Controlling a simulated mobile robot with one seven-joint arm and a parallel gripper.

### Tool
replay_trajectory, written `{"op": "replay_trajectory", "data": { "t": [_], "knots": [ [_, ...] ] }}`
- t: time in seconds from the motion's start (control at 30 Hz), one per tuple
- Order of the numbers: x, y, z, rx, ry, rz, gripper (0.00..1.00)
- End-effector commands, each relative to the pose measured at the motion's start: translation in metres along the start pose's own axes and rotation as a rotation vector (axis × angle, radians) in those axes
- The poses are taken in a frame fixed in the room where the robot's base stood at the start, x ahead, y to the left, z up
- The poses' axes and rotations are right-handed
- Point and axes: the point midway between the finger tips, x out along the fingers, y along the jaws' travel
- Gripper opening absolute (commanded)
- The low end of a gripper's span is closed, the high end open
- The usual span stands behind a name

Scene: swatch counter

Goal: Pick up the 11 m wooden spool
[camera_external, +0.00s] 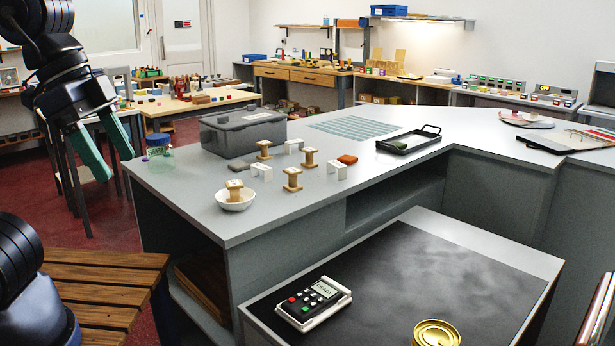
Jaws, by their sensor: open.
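Several wooden spools stand on the grey counter (390,170). One spool (264,150) is beside the grey lidded box, one spool (309,158) is to its right, and one spool (292,179) is nearer the front. Another spool (235,188) stands in a white bowl (236,203) near the front edge. I cannot read any length marking, so I cannot tell which is the 11 m one. My gripper (117,167), with green fingers, is open and empty. It hangs at the upper left, left of the counter and apart from the spools.
Small white stands (261,171) are among the spools, with a reddish-brown block (347,159) nearby. A black tray (408,140) lies to the right. The counter's front middle is clear.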

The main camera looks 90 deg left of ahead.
Motion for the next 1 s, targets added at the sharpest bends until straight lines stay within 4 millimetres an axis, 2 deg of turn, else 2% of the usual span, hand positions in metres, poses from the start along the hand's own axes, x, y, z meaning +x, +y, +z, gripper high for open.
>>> {"op": "replay_trajectory", "data": {
  "t": [0.2, 0.47, 0.7, 0.87, 1.0],
  "knots": [
    [-0.005, -0.037, -0.061, -0.078, -0.042, -0.033, 0.64],
    [-0.003, -0.096, -0.128, -0.169, -0.088, -0.066, 0.64],
    [0.008, -0.167, -0.178, -0.252, -0.130, -0.092, 0.64],
    [0.019, -0.222, -0.204, -0.309, -0.157, -0.108, 0.64],
    [0.031, -0.274, -0.221, -0.358, -0.181, -0.119, 0.64]
  ]
}}
